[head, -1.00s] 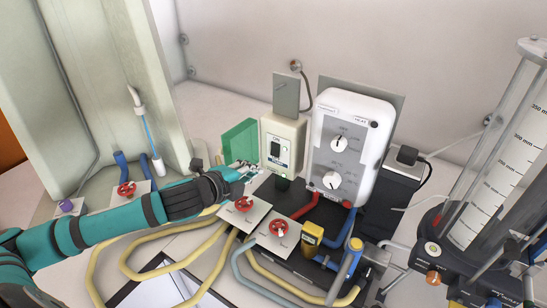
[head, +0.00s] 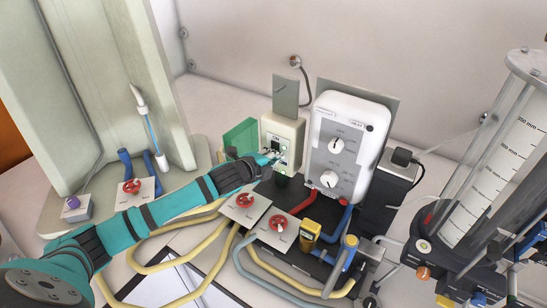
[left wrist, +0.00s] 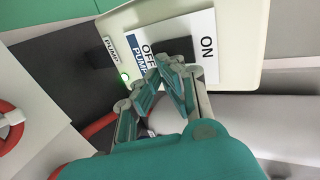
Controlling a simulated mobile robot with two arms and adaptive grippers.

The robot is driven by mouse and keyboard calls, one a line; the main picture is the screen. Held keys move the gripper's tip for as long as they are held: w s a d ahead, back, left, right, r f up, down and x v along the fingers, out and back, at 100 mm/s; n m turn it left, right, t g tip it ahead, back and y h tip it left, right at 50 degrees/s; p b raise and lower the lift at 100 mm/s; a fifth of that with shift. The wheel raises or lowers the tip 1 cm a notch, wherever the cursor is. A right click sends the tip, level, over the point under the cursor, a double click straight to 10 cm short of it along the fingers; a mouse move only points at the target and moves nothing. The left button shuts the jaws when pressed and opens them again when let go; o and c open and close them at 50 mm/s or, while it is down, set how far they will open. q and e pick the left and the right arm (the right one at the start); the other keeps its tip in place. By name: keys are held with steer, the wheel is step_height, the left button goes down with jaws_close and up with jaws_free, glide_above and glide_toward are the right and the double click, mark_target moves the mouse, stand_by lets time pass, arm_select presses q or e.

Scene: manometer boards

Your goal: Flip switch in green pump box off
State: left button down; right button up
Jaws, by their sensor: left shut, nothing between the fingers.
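The pump box (head: 297,130) is cream-coloured and stands upright left of the white heater unit, with a green translucent panel (head: 240,138) at its left. In the left wrist view the pump box (left wrist: 240,35) shows a white plate (left wrist: 205,50) marked ON and OFF PUMP, and a lit green lamp (left wrist: 124,77) near its edge. My left gripper (head: 276,156) is at the front of the box. In the wrist view its fingertips (left wrist: 164,64) are together, empty, over the OFF side of the plate. My right gripper is not in view.
The white heater unit (head: 344,150) with two knobs stands close right of the box. Red valves (head: 244,201) on small plates and yellow hoses (head: 155,255) lie in front, below my arm. A tall clear cylinder (head: 490,150) stands at right.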

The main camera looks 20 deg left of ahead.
arm_select(q)
steer(key=shift+w+r+t+b, duration=0.25)
steer(key=shift+r+t+b, duration=0.2)
steer(key=shift+r, duration=0.4)
steer(key=shift+f, duration=0.1)
stand_by(0.5)
